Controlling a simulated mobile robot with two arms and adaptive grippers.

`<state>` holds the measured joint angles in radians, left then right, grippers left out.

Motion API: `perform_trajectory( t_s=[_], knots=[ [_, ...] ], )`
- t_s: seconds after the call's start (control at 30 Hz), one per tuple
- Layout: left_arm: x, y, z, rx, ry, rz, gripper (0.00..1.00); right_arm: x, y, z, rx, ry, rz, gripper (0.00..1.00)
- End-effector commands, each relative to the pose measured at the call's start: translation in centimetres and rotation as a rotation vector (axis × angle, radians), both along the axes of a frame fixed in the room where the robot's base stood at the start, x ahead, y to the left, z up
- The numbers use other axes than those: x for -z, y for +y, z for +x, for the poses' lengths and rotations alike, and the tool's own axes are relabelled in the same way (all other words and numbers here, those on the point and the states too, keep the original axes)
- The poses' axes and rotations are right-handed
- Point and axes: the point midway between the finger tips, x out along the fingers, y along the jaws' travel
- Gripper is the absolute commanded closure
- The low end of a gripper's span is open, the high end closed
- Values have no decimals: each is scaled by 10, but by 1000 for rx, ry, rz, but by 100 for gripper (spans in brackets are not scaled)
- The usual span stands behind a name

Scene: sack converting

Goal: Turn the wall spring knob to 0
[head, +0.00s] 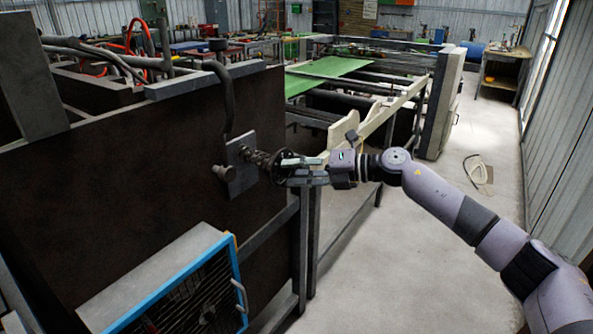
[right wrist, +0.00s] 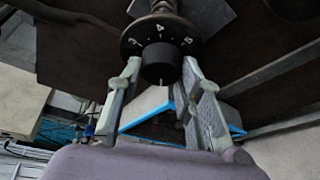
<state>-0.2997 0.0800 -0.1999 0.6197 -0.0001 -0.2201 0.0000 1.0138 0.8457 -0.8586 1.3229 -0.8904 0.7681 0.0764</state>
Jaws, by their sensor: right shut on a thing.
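The spring knob sits on a metal plate on the dark wall of the machine at the left of the head view. Its round dark dial (head: 276,165) faces my right gripper (head: 288,171), with a coiled spring behind it. In the right wrist view the dial (right wrist: 198,32) shows white numerals 3, 4 and 5 along its upper part. The black knob (right wrist: 160,58) at its centre carries a short white line near its lower end. The fingers of my right gripper (right wrist: 161,68) are shut on the knob, one on each side. My left gripper is not in view.
A bent pipe (head: 228,98) rises above the plate (head: 241,168). A blue-framed box with a grille (head: 195,300) stands below, at the front left. Metal rails and a green sheet (head: 335,72) lie behind. The concrete floor (head: 440,225) at the right is mostly clear.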

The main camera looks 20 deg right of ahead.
Motion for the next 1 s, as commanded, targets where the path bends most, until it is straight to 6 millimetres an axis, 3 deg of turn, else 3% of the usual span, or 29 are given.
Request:
perform_trajectory(
  t_s=[0.07,0.1,0.37,0.77,1.0],
  knots=[
    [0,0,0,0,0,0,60,6,1,-1,-5,10,-6,94],
    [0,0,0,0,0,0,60,6,1,-1,-5,10,-6,66],
    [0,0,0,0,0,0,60,3,0,-1,-3,6,-3,49],
    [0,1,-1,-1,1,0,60,0,-5,-3,0,3,-1,47],
    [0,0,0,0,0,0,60,-7,-42,-26,4,5,-3,47]
  ],
)
